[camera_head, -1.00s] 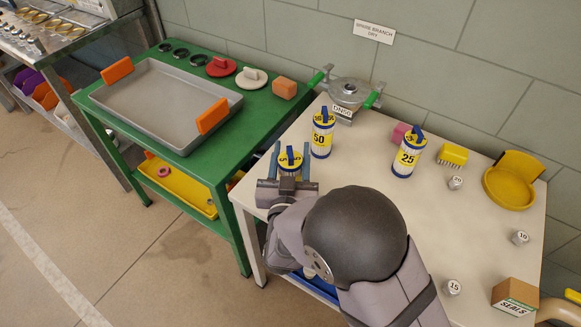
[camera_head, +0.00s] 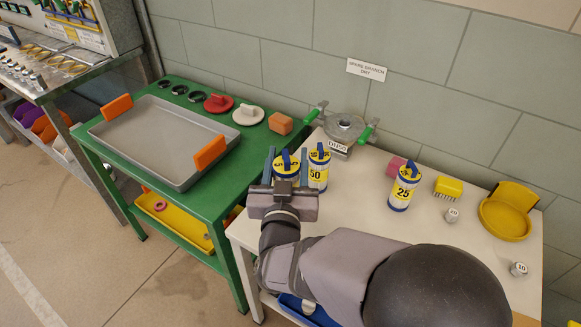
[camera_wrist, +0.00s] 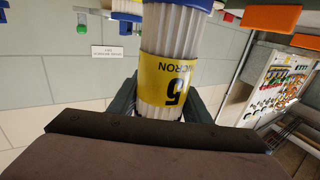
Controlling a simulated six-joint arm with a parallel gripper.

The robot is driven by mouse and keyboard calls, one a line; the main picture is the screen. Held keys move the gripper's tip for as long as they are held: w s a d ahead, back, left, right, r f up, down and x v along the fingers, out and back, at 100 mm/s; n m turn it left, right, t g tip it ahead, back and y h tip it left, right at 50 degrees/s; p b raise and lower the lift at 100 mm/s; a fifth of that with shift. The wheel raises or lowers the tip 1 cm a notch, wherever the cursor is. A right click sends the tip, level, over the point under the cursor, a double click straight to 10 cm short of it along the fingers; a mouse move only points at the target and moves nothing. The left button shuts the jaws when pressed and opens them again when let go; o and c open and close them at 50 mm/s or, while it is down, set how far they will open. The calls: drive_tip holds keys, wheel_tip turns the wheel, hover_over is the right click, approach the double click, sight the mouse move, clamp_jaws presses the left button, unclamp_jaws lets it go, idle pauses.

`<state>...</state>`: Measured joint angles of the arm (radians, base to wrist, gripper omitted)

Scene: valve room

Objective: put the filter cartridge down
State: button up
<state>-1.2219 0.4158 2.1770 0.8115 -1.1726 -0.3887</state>
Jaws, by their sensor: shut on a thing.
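My gripper (camera_head: 286,170) is shut on a filter cartridge (camera_head: 286,166) with a blue cap and yellow top, at the left end of the white table (camera_head: 350,205). In the wrist view the held cartridge (camera_wrist: 168,70) shows white pleats and a yellow label reading 5 micron. Its lower part is hidden in the head view, so I cannot tell whether it touches the table. The 50 cartridge (camera_head: 317,172) stands just right of it; I cannot tell whether they touch. The 25 cartridge (camera_head: 403,187) stands upright farther right.
A grey tray (camera_head: 150,145) with orange handles lies on the green table (camera_head: 210,205) to the left. A round metal housing (camera_head: 344,130) with green handles is at the back. A pink block (camera_head: 396,166), yellow brush (camera_head: 449,187) and yellow dish (camera_head: 507,212) are to the right.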

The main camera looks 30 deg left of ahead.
drive_tip(key=w+d+m+t+h+b, duration=0.1)
drive_tip(key=w+d+m+h, duration=0.4)
drive_tip(key=d, duration=0.3)
drive_tip(key=w+d+m+t+h+b, duration=0.1)
drive_tip(key=w+d+m+h, duration=0.2)
drive_tip(key=w+d+h, duration=0.35)
wheel_tip(320, 180, down, 10)
drive_tip(key=s+d+b, duration=0.1)
drive_tip(key=d, duration=0.1)
drive_tip(key=shift+r+b, duration=0.2)
drive_tip(key=shift+b, duration=0.1)
drive_tip(key=shift+f, duration=0.1)
drive_tip(key=shift+f, duration=0.15)
drive_tip(key=o, duration=1.2)
drive_tip(key=shift+c, duration=0.2)
